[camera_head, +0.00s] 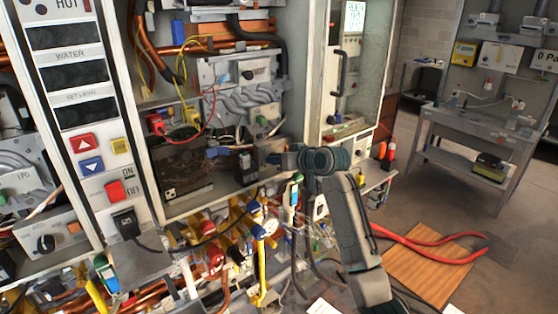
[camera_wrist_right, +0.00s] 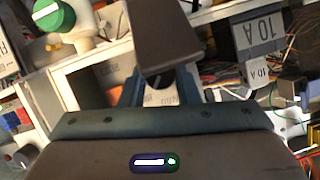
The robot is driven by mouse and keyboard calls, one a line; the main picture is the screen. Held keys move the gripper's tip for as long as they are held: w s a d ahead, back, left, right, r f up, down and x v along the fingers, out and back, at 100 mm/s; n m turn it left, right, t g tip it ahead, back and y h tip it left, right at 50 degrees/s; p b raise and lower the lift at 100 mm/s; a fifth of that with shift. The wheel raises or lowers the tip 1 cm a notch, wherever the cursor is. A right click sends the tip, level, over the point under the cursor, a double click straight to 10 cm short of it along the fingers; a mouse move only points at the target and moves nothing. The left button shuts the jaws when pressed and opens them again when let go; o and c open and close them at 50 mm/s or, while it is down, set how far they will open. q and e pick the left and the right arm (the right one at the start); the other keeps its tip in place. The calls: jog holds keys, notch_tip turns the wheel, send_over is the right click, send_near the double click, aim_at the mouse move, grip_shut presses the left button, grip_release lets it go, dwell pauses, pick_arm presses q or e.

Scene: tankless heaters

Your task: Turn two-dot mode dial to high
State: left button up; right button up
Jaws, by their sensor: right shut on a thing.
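My right gripper (camera_head: 280,159) reaches in from the right to a grey box (camera_head: 263,150) in the lower part of the open middle heater cabinet. Its jaws are shut on a knob at the box's front, which I take as the two-dot mode dial. The gripper covers the dial, so its dots and pointer setting cannot be read. My left gripper is not in view.
A green knob (camera_head: 262,120) sits just above the gripper, and a black dial (camera_head: 248,75) is higher up. Coloured valves (camera_head: 215,257) and hoses crowd the area below.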

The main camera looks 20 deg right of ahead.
jog(key=shift+m, duration=0.4)
jog(key=o, duration=1)
jog(key=shift+s+d+b, duration=0.25)
jog(key=shift+s+b, duration=0.1)
jog(key=shift+b, duration=0.05)
jog(key=b+v, duration=0.4)
jog(key=v, duration=0.6)
jog(key=shift+r, duration=0.1)
